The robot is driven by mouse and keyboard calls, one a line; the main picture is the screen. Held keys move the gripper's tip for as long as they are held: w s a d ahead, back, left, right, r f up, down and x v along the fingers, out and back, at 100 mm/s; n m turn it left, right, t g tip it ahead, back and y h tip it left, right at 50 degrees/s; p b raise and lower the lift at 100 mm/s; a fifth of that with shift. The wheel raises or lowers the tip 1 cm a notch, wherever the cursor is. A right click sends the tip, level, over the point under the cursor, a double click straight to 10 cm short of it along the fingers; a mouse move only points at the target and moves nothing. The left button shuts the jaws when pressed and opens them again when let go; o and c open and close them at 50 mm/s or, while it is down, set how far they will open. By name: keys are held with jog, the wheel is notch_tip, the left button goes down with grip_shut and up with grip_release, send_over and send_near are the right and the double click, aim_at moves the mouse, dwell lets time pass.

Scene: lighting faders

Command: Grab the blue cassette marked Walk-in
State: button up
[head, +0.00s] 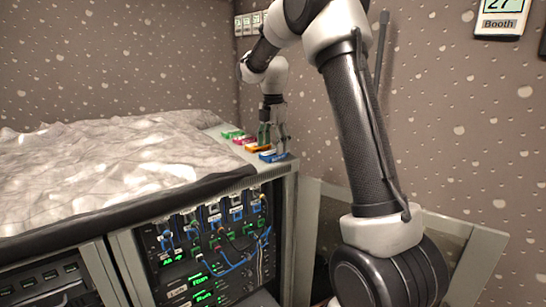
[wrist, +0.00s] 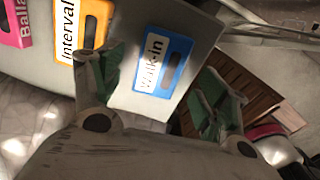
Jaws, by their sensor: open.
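The blue cassette (wrist: 177,66) with a white label reading Walk-in lies flat near the edge of the grey cabinet top in the wrist view. In the head view the blue cassette (head: 273,157) is the nearest of a row of coloured cassettes. My gripper (head: 273,136) points down just above the near end of that row. In the wrist view my gripper (wrist: 160,75) is open, with green-padded fingers to the left and right of the blue cassette. Nothing is held between them. The exact height of the fingertips over the cassette is hard to tell.
A green one (head: 232,134) is farther back. A crumpled pale sheet (head: 100,165) covers the left of the top. Cabled equipment (head: 215,250) sits below.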

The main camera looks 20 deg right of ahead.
notch_tip(320, 180, down, 2)
jog(key=shift+f, duration=0.15)
jog(key=shift+c, duration=0.2)
jog(key=c, duration=1.1)
